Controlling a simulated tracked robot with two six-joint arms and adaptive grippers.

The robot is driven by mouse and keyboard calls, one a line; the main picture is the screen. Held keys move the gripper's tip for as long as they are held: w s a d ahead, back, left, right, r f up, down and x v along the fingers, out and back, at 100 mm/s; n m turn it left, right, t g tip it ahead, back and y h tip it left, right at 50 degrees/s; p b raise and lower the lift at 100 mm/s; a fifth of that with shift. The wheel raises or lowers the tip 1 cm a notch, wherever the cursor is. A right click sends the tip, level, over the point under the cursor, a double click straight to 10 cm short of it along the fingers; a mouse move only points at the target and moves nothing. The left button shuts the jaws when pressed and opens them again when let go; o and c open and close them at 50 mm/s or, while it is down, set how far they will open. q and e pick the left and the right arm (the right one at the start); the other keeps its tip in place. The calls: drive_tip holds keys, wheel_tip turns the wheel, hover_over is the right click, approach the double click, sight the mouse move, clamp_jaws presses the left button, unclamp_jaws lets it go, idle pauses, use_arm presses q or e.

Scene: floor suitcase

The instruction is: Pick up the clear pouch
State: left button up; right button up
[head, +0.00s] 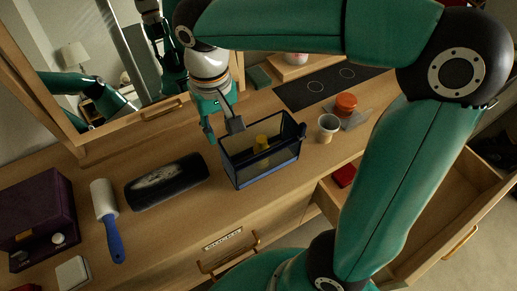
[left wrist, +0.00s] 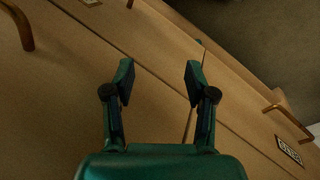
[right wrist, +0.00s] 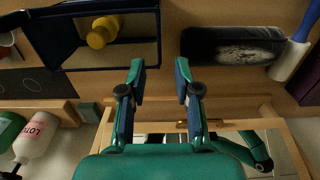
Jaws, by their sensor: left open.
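The clear pouch (head: 262,155) is a see-through box-shaped case with dark edges and a blue base. It stands upright on the dresser top with a yellow item (head: 261,143) inside, and also shows at the upper left of the right wrist view (right wrist: 120,54). My right gripper (head: 221,130) is open at the pouch's left end, its fingers apart on either side of that end wall's line. The right wrist view shows the gap between its fingers (right wrist: 160,78); contact is unclear. My left gripper (left wrist: 159,75) is open and empty in front of the drawer fronts.
A black case (head: 167,181), a lint roller (head: 105,215) and a purple box (head: 38,218) lie left of the pouch. A cup (head: 328,127) and a red-lidded jar (head: 346,104) stand right. A mirror (head: 110,55) rises behind. An open drawer (head: 440,205) projects at the right.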

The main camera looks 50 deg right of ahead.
sight(228, 164)
drive_tip(key=shift+s+a+f, duration=0.1)
drive_tip(key=shift+s+f, duration=0.05)
drive_tip(key=shift+f, duration=3.2)
drive_tip(key=shift+s+f, duration=0.15)
drive_tip(key=shift+f, duration=3.15)
clamp_jaws()
